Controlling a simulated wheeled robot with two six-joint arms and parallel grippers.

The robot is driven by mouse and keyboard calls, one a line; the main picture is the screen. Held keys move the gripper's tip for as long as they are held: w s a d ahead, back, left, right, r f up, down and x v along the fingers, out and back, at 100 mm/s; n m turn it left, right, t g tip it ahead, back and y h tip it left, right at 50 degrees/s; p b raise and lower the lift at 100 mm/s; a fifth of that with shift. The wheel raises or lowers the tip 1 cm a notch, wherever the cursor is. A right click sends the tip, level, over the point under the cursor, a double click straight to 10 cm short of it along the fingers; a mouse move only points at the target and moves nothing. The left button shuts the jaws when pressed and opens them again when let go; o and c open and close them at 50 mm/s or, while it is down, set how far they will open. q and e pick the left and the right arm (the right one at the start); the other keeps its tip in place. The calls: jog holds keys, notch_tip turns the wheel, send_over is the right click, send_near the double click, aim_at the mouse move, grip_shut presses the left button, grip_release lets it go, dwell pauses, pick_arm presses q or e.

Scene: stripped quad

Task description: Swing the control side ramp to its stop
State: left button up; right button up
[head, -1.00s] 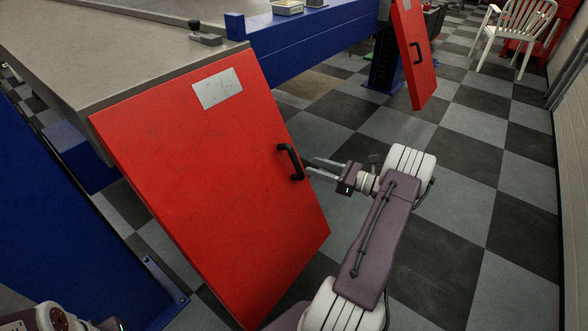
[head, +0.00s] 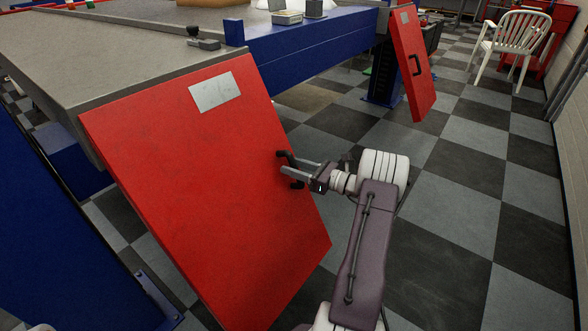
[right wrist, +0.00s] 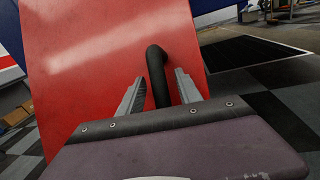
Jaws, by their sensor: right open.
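The near red ramp (head: 200,190) is a large flat panel hanging at a slant from the end of the grey-topped bed (head: 90,60). It has a pale label plate (head: 215,92) near its top and a black bar handle (right wrist: 157,72) near its right edge. My right gripper (head: 289,167) is at this handle with its fingers open. In the right wrist view one finger is on each side of the handle, with a visible gap on the right. Part of the handle is hidden by the fingers in the head view. My left gripper is not in view.
A second red ramp (head: 412,65) with a black handle hangs farther back. A blue beam (head: 310,42) runs along the bed's edge. A white chair (head: 512,42) stands at the back right by a wall. The checkered floor (head: 440,210) to the right is clear.

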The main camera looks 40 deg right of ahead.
grip_shut()
dwell(1.3)
